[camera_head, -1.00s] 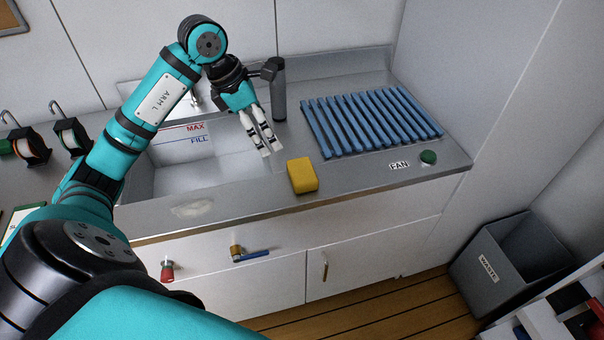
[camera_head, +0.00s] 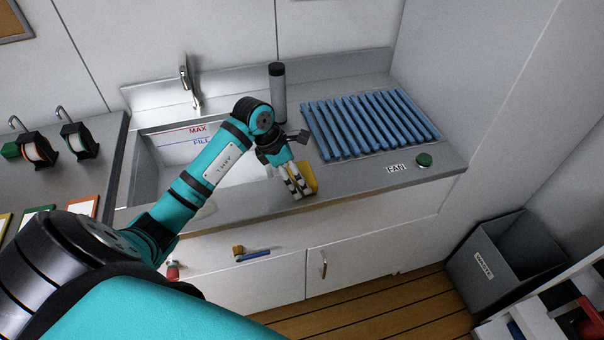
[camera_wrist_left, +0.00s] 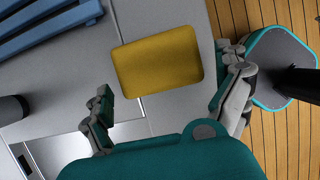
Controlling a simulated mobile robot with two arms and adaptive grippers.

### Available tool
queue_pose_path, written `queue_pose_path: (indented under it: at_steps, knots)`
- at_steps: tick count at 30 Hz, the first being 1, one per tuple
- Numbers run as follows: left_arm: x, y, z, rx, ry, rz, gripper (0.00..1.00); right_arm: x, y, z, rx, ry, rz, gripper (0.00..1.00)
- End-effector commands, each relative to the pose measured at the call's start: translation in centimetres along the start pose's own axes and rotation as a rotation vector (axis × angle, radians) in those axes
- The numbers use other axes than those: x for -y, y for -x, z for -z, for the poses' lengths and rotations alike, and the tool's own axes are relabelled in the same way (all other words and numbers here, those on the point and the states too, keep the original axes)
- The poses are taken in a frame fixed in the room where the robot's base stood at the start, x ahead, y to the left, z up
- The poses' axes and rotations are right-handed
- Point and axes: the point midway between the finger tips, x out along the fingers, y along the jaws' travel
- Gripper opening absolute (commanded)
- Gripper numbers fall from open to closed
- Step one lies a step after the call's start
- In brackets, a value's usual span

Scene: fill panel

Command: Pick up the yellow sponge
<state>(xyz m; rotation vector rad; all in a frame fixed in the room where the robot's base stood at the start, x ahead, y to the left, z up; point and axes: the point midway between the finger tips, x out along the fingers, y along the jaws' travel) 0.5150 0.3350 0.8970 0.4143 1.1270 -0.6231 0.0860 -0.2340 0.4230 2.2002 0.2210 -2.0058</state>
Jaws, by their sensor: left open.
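The yellow sponge (camera_head: 308,177) lies on the steel counter near its front edge, right of the sink. In the head view my left gripper (camera_head: 298,188) is in front of it and covers part of it. In the left wrist view the whole sponge (camera_wrist_left: 158,62) shows flat on the counter, ahead of the two fingers. The left gripper (camera_wrist_left: 172,108) is open, with its fingers spread wide and nothing between them. My right gripper is not in view.
The sink (camera_head: 170,155) with a tap (camera_head: 190,84) lies to the left. A grey cylinder (camera_head: 278,95) stands behind the gripper. A blue slatted rack (camera_head: 368,124) and a green FAN button (camera_head: 424,160) are to the right. A grey waste bin (camera_head: 500,262) stands on the floor.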

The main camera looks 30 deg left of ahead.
Motion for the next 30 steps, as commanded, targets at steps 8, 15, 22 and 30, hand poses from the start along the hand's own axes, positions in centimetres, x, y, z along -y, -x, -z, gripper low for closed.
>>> queue_pose_path:
  at_steps: [8, 15, 22, 30]
  knots:
    - [-0.1, -1.6, 0.1, -0.001, 0.000, -0.002, 1.00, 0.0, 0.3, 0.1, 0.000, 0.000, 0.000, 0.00]
    - [-0.1, -1.6, 0.1, 0.000, 0.000, -0.002, 0.83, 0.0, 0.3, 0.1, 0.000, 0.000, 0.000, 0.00]
    - [-0.1, -1.6, 0.1, 0.000, 0.000, -0.002, 0.69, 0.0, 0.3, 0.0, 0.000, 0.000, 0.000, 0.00]
    - [-0.2, -1.0, -0.2, 0.002, -0.003, -0.005, 0.69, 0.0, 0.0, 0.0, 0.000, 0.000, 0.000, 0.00]
